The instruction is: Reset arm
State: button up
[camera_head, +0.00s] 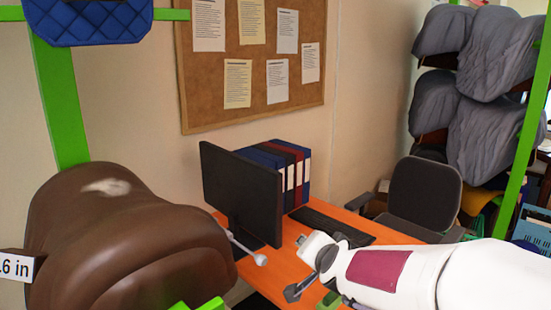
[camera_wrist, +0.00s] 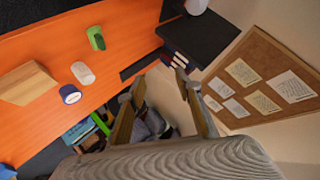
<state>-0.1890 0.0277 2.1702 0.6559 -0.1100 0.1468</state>
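My white arm comes in from the right in the camera_head view, over the orange desk (camera_head: 283,262). My gripper (camera_wrist: 160,82) shows in the wrist view with its two fingers spread wide apart. Nothing is held between them; the gap shows only the room behind. In the camera_head view the fingers are small and partly hidden, so their opening is hard to read there. A brown saddle (camera_head: 120,245) with a pale patch on top sits at the left, apart from my arm.
A monitor (camera_head: 240,195), binders (camera_head: 290,170) and a keyboard (camera_head: 330,225) are on the desk. The wrist view shows a wooden block (camera_wrist: 27,83), a white cylinder (camera_wrist: 83,73), a blue cylinder (camera_wrist: 70,94) and a green item (camera_wrist: 96,38). A chair (camera_head: 422,195) stands behind.

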jog(key=s+d+f+n+g, duration=0.1)
jog(key=s+d+n+g, duration=0.1)
jog(key=s, duration=0.9)
jog(key=s+d+f+n+g, duration=0.1)
jog(key=s+d+n+g, duration=0.1)
jog(key=s, duration=0.9)
jog(key=s+d+f+n+g+h, duration=0.1)
jog(key=s+d, duration=0.4)
jog(key=s, duration=0.7)
jog(key=shift+f+n+g, duration=0.15)
jog(key=shift+n+g, duration=0.45)
jog(key=shift+n, duration=0.6)
